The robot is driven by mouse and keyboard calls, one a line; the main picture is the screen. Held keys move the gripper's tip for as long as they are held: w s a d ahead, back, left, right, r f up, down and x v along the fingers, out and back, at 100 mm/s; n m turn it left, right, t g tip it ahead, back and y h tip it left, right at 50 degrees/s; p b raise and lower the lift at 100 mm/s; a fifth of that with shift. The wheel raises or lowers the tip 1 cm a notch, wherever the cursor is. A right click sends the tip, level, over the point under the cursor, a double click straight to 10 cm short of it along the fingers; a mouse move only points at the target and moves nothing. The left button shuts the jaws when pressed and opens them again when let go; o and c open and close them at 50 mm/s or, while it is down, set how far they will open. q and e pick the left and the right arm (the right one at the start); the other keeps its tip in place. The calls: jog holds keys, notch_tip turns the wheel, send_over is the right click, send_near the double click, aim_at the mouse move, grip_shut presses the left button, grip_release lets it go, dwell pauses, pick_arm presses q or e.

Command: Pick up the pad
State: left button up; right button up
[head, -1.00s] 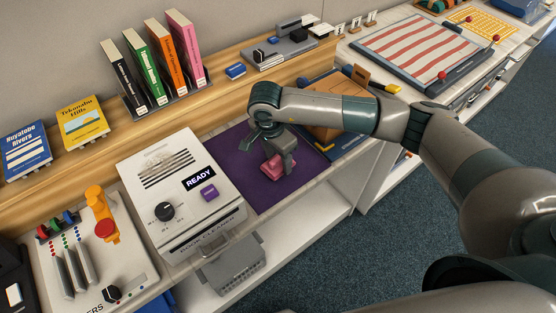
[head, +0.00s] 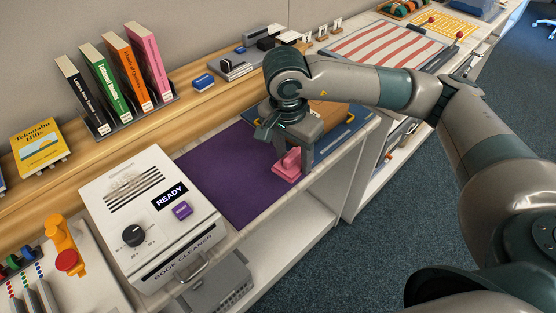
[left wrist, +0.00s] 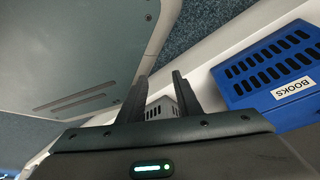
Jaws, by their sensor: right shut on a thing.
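A pink pad (head: 287,166) is at the right edge of the purple mat (head: 222,178) in the head view. My right gripper (head: 290,150) is above it with its fingers down and shut on the pad. The fingers hide part of the pad, and I cannot tell whether it still touches the surface. My left gripper (left wrist: 160,82) shows only in the left wrist view. Its two fingers stand apart with nothing between them.
The white book cleaner (head: 150,215) with a READY label stands left of the mat. A wooden block (head: 330,112) lies behind my right gripper. Several books (head: 125,75) stand on the back shelf. A blue BOOKS crate (left wrist: 268,75) shows in the left wrist view.

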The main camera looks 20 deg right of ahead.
aim_at(278, 163)
jog(key=shift+s+d+r, duration=0.4)
jog(key=shift+s+d, duration=0.05)
jog(key=shift+o, duration=0.7)
jog(key=shift+c, duration=0.2)
jog(key=shift+a, duration=0.1)
jog(key=n, duration=0.1)
jog(key=a+r+n, duration=0.1)
jog(key=n, duration=0.2)
jog(key=shift+w+a+r+y, duration=0.15)
jog(key=shift+w+r+y, duration=0.15)
jog(key=shift+w+r, duration=0.1)
jog(key=n, duration=0.1)
jog(key=a+r+n, duration=0.1)
jog(key=n, duration=0.1)
jog(key=r+n, duration=0.1)
jog(key=n, duration=0.1)
jog(key=shift+w+a+t+y, duration=0.3)
jog(key=shift+t, duration=0.1)
jog(key=n, duration=0.1)
jog(key=a+r+n, duration=0.1)
jog(key=n, duration=0.1)
jog(key=shift+w+a+r+n, duration=0.15)
jog(key=shift+r+n, duration=0.1)
jog(key=shift+n, duration=0.15)
